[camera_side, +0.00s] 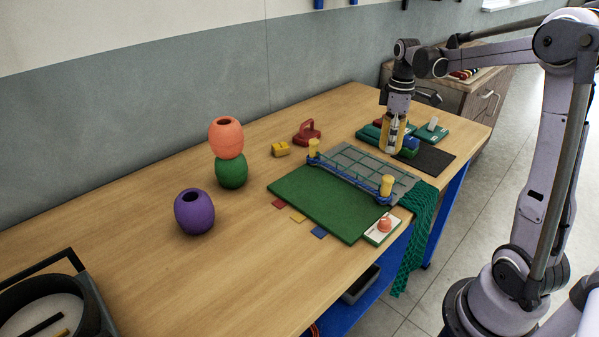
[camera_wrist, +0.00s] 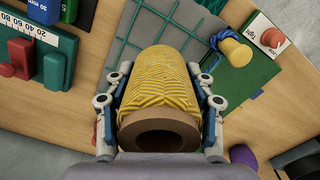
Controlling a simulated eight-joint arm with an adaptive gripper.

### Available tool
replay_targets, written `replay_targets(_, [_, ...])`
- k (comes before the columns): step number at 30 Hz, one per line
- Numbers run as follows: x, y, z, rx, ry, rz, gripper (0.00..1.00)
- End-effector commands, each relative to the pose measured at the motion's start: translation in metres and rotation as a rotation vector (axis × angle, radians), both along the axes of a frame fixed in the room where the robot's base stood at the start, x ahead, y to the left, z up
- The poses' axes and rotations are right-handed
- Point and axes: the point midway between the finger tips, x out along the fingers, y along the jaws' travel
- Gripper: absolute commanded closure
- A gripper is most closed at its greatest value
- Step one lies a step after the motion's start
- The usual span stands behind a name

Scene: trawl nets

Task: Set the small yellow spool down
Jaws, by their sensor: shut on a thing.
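The yellow spool (camera_wrist: 160,80) has yellow twine wound on a brown core, whose open end faces the camera in the wrist view. My gripper (camera_wrist: 160,108) is shut on it, one finger on each side. In the side view my gripper (camera_side: 393,143) points down at the far right part of the table, with the spool (camera_side: 386,128) partly hidden by the fingers. I cannot tell whether the spool's lower end touches anything.
A dark mat (camera_side: 436,160) lies right of my gripper, with a green stand (camera_side: 368,133) close by. A netting frame on a green board (camera_side: 312,203) stands in front. Orange, green and purple floats (camera_side: 194,213) stand left.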

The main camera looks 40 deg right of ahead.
Motion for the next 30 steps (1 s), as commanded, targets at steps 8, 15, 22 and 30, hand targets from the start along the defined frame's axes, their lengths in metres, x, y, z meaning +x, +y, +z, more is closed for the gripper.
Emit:
replay_targets(8, [-0.042, -0.109, -0.010, -0.001, -0.001, -0.342, 0.80])
replay_targets(15, [-0.066, -0.148, -0.016, -0.001, -0.001, -0.475, 0.80])
replay_targets(22, [-0.069, -0.152, -0.045, -0.002, -0.001, -0.488, 0.80])
replay_targets(30, [-0.068, -0.152, -0.073, -0.002, -0.001, -0.487, 0.80])
